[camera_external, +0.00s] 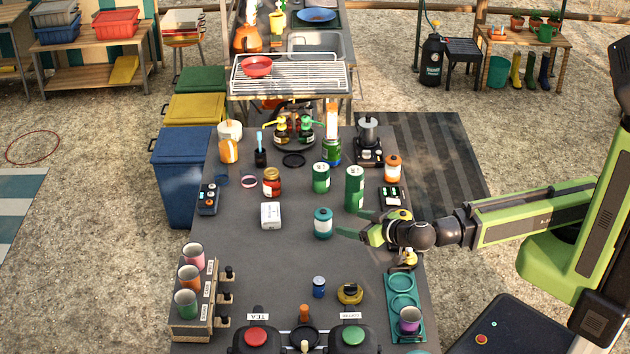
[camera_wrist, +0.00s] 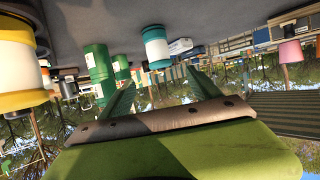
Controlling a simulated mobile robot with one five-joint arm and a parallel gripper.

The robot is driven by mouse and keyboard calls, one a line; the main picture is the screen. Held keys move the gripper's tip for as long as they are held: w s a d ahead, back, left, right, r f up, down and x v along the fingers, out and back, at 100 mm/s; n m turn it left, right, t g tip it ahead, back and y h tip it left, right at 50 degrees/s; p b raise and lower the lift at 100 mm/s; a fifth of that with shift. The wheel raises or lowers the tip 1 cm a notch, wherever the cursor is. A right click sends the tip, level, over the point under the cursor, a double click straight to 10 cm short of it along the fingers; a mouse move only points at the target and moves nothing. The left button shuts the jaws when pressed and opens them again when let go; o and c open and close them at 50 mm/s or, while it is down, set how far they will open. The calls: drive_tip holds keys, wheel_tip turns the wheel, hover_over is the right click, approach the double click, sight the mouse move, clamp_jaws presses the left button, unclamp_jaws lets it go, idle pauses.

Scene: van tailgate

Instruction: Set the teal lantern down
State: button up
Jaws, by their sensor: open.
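The teal lantern (camera_external: 323,223), a short teal cylinder with a pale middle band, stands upright on the dark counter (camera_external: 290,250), left of my gripper (camera_external: 350,224). My gripper is open and points left at it. In the wrist view, where the scene looks upside down, the lantern (camera_wrist: 157,47) shows beyond and between the spread green fingers (camera_wrist: 160,78). Nothing shows between the fingers themselves, and the lantern looks apart from them.
Two green canisters (camera_external: 321,178) (camera_external: 355,190) stand behind the lantern. A white box (camera_external: 271,215) lies to its left. A blue jar (camera_external: 319,287) and a yellow-lidded item (camera_external: 350,294) are in front. An orange lantern (camera_external: 393,168) stands behind my gripper. Counter left of the lantern's front is clear.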

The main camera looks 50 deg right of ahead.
sight(317, 216)
drive_tip(key=b+x, duration=0.5)
drive_tip(key=x, duration=1.1)
drive_tip(key=shift+w+f+b, duration=0.1)
drive_tip(key=shift+f+b, duration=0.1)
drive_tip(key=shift+b, duration=0.1)
drive_tip(key=shift+r, duration=0.15)
clamp_jaws()
drive_tip(key=shift+r+p, duration=4.85)
drive_tip(key=shift+p, duration=0.15)
